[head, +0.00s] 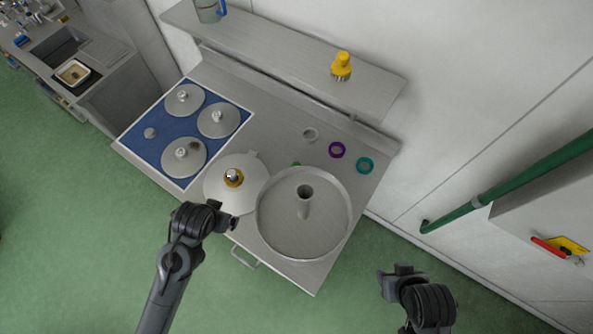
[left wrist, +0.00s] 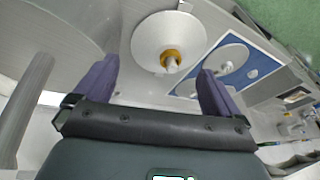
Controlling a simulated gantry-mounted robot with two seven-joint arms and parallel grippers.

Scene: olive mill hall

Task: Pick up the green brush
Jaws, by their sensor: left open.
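A small green piece (head: 296,164) shows just behind the far rim of the large round grey pan on the worktop. The rest of it is hidden, so I cannot tell whether it is the green brush. My left gripper (head: 232,223) is above the worktop's front edge, in front of the pale conical disc and left of the pan. In the left wrist view its purple fingers (left wrist: 157,82) are spread with nothing between them. My right gripper (head: 384,284) is beyond the worktop at lower right, apart from everything; its jaws are not clear.
The round pan (head: 260,232) with its central post (head: 304,203) and the pale disc (head: 220,190) with an orange-ringed knob fill the front. A blue mat (head: 158,142) holds several lids. Three rings lie behind. A yellow brush (head: 341,66) stands on the shelf (head: 285,45).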

